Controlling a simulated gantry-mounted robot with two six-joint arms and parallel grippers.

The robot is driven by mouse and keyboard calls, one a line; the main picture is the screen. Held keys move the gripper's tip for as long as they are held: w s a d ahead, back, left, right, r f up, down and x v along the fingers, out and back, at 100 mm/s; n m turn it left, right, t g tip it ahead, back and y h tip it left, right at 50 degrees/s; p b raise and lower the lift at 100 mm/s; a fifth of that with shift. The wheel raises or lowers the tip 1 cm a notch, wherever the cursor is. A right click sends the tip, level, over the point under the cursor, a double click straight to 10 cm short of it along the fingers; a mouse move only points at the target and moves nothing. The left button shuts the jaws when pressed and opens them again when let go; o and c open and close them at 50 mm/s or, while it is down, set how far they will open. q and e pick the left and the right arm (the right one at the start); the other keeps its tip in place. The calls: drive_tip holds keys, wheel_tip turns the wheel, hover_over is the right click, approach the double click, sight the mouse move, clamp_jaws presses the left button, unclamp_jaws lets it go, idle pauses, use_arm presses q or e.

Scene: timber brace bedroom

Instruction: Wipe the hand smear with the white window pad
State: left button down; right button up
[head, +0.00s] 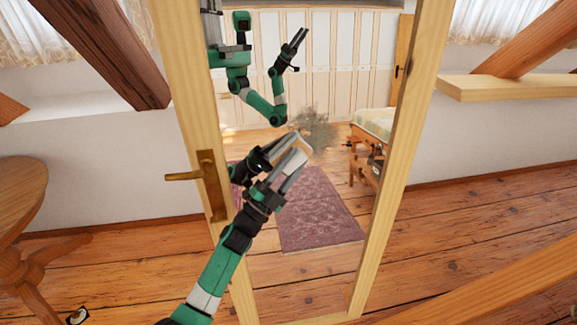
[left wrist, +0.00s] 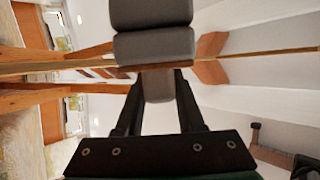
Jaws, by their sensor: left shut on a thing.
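A tall mirror (head: 320,225) in a pale wooden frame stands before me. A grey-brown, cloudy hand smear (head: 315,128) marks its glass near the middle. My left gripper (head: 283,172) is shut on the white window pad (head: 299,146), which is just below and left of the smear. Whether the pad touches the glass is unclear; the left gripper's reflection shows close beside it. In the left wrist view the pad (left wrist: 155,47) looks grey, beyond the fingers (left wrist: 157,100). My right gripper shows only as a reflection in the upper glass.
A brass handle (head: 190,175) sticks out from the mirror's left frame. A round wooden table (head: 22,195) stands at the left. A timber rail (head: 490,278) crosses the lower right. The rug and bed appear only in the reflection.

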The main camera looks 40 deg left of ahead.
use_arm(q)
drive_tip(key=shift+w+d+f+h+b, duration=0.2)
drive_tip(key=shift+w+d+h+b, duration=0.1)
drive_tip(key=shift+w+d+b, duration=0.4)
drive_tip(key=shift+w+d+r, duration=0.15)
drive_tip(key=shift+w+r, duration=0.05)
drive_tip(key=shift+w, duration=0.05)
drive_tip(key=w+d+b, duration=0.1)
drive_tip(key=b, duration=0.1)
drive_tip(key=w+d+b, duration=0.1)
drive_tip(key=w+b, duration=0.1)
drive_tip(key=w+d+b, duration=0.1)
drive_tip(key=b, duration=0.1)
drive_tip(key=w+d+b, duration=0.1)
drive_tip(key=w+b, duration=0.1)
